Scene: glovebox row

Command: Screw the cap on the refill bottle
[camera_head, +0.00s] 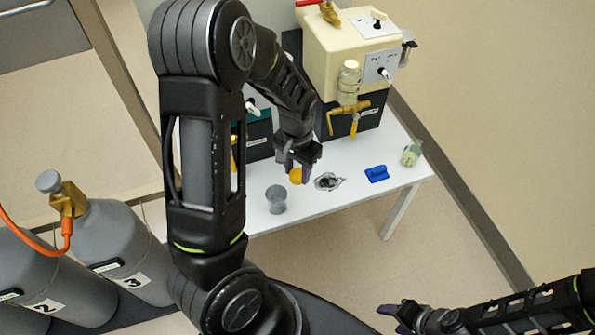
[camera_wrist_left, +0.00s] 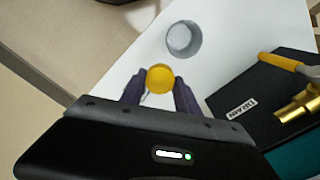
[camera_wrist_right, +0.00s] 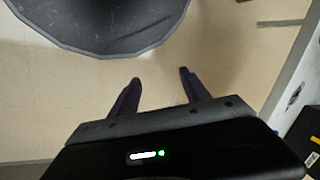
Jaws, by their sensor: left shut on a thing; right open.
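A round yellow cap (camera_head: 296,176) is between the fingertips of my left gripper (camera_head: 298,163), over the white table. In the left wrist view the yellow cap (camera_wrist_left: 160,79) sits between the two fingers of my left gripper (camera_wrist_left: 159,90), which is shut on it. I cannot tell whether a bottle is under the cap. A small clear bottle with pale green on it (camera_head: 411,155) stands near the table's right end; I cannot tell if it is the refill bottle. My right gripper (camera_wrist_right: 158,85) is open and empty, away from the table in front.
A grey cup (camera_head: 276,199) stands on the table (camera_head: 320,203) close to the cap. A dark patch on silvery material (camera_head: 327,181) and a blue object (camera_head: 377,173) lie to the right. A cream machine (camera_head: 335,45) with a clear bottle (camera_head: 348,80) and brass valve (camera_head: 350,113) stands behind. Grey cylinders (camera_head: 120,240) are at left.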

